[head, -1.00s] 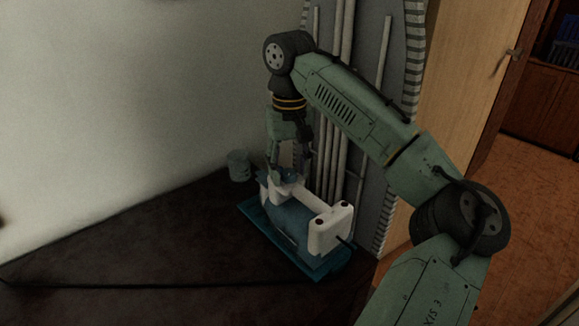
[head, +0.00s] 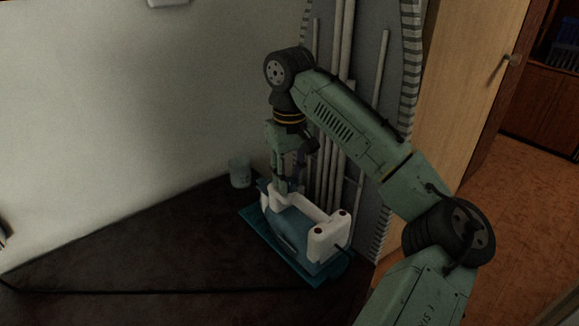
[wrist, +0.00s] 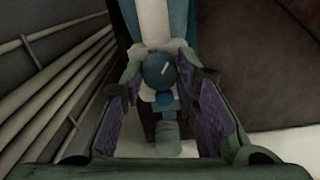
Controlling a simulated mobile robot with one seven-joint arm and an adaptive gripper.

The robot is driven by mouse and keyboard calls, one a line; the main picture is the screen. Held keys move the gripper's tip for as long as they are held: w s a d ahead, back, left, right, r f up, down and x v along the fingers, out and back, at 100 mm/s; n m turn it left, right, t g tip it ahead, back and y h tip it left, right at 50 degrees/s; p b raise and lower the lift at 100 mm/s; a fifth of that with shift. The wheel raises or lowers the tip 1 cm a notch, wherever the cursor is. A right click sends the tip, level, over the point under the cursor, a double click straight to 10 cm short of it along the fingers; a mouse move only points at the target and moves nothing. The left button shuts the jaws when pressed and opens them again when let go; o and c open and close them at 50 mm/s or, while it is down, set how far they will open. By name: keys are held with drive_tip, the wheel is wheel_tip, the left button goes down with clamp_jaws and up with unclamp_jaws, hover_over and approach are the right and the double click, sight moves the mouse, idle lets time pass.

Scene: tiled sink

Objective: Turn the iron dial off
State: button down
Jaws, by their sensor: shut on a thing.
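A white and blue iron (head: 287,228) lies on a teal base (head: 318,276) on the dark tabletop. Its white handle ends toward me in a block with a dark cord. In the wrist view the blue round iron dial (wrist: 160,70), with a light mark line running diagonally, sits between my fingers, and a smaller blue button (wrist: 164,98) is beside it. My gripper (head: 282,186) points down at the far end of the iron; in the wrist view its two fingers (wrist: 163,76) are on either side of the dial, shut on it. In the head view the fingers hide the dial.
A small bluish cup (head: 240,173) stands just left of the iron, near the wall. A grey ironing board (head: 362,110) with white rails stands upright close behind the iron. A wooden door (head: 470,90) is at the right. The tabletop to the left is largely clear.

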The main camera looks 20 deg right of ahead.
sight(289, 181)
drive_tip(key=shift+n+p, duration=0.3)
drive_tip(key=shift+n, duration=0.2)
drive_tip(key=c, duration=1.2)
unclamp_jaws()
drive_tip(key=shift+c, duration=0.2)
wheel_tip(289, 181, up, 12)
